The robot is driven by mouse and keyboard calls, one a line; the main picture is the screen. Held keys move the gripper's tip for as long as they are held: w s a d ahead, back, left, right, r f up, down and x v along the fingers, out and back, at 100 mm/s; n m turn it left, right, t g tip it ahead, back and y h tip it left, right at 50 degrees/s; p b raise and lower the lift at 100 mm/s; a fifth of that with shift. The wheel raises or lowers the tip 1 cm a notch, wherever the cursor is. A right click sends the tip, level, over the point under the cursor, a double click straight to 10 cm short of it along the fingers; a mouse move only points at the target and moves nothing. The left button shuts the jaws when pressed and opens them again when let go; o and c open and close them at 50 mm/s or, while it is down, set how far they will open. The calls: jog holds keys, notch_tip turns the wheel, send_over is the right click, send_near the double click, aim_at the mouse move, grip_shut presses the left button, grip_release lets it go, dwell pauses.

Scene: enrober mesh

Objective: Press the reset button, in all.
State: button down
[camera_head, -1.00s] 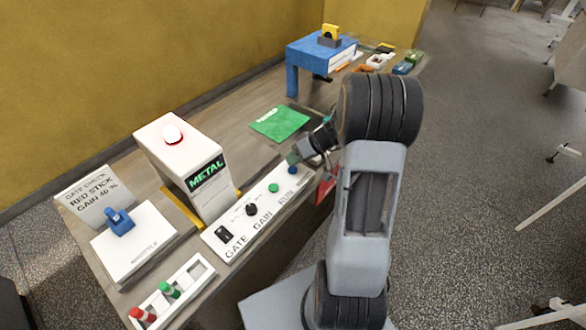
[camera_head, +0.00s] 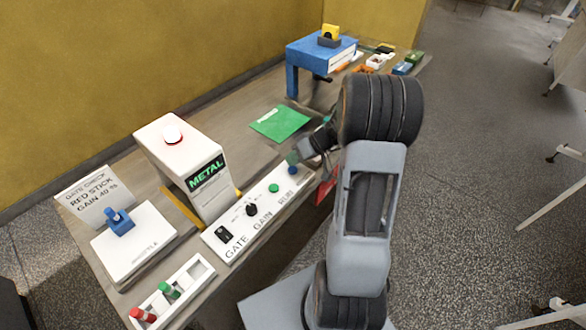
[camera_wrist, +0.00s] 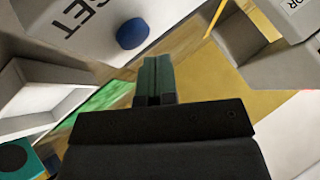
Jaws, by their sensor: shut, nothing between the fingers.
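The blue button (camera_head: 292,170) sits at the far right end of the white control panel (camera_head: 214,246). In the wrist view the blue button (camera_wrist: 132,34) stands beside black lettering that ends in "SET"; the rest of the word is cut off. My gripper (camera_head: 293,158) is just beyond the button in the head view. In the wrist view its green-grey fingers (camera_wrist: 151,75) are shut and empty, pointing to a spot beside the button. A small gap shows between the fingertips and the button there. I cannot tell their height above the panel.
The panel also carries a green button (camera_head: 273,188), a black knob (camera_head: 251,210) and a black switch (camera_head: 224,234). A white METAL box (camera_head: 190,168) with a red lamp (camera_head: 172,134) stands behind it. A green sheet (camera_head: 280,123) lies beyond.

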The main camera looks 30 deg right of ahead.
aim_at(294, 167)
jog(key=shift+f+b, duration=0.9)
jog(key=shift+b, duration=0.7)
dwell(1.0)
jog(key=shift+r, duration=0.9)
jog(key=shift+r+p, duration=0.15)
jog(key=shift+p, duration=0.2)
jog(key=shift+r+p, duration=0.95)
jog(key=shift+r, duration=1.45)
